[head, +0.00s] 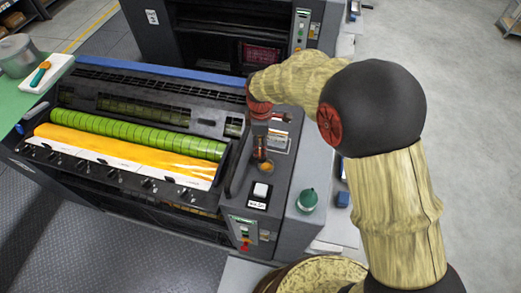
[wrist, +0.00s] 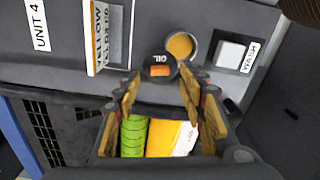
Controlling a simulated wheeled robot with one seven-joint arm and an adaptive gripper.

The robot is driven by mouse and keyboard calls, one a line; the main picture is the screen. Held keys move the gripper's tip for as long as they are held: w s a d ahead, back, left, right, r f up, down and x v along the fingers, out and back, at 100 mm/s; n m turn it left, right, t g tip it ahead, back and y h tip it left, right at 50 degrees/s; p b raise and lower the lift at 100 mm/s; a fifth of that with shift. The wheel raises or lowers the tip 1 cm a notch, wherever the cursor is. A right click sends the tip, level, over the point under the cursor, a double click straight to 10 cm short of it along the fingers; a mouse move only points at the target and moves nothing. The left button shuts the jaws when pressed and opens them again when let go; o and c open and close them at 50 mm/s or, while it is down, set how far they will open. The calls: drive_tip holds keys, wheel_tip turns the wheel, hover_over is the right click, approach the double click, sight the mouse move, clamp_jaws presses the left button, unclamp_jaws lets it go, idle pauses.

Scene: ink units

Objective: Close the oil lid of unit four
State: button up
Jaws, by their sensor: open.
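The oil lid (wrist: 161,69) is a black round cap marked OIL with an orange tab. It stands open beside the round oil port (wrist: 181,46), whose amber inside shows. The port also shows in the head view (head: 267,168), just below my gripper (head: 261,153). In the wrist view my gripper (wrist: 160,82) is open, with one finger left and one right of the lid, and nothing held. I cannot tell whether a finger touches the lid. A UNIT 4 label (wrist: 39,25) is at the upper left.
A white WASH button (wrist: 230,53) lies right of the port, and an upright YELLOW plate (wrist: 103,38) lies left. Green (head: 140,133) and yellow (head: 120,150) rollers fill the open press at left. A green funnel-shaped item (head: 307,199) stands on the right ledge.

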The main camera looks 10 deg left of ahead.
drive_tip(key=shift+f, duration=2.1)
clamp_jaws()
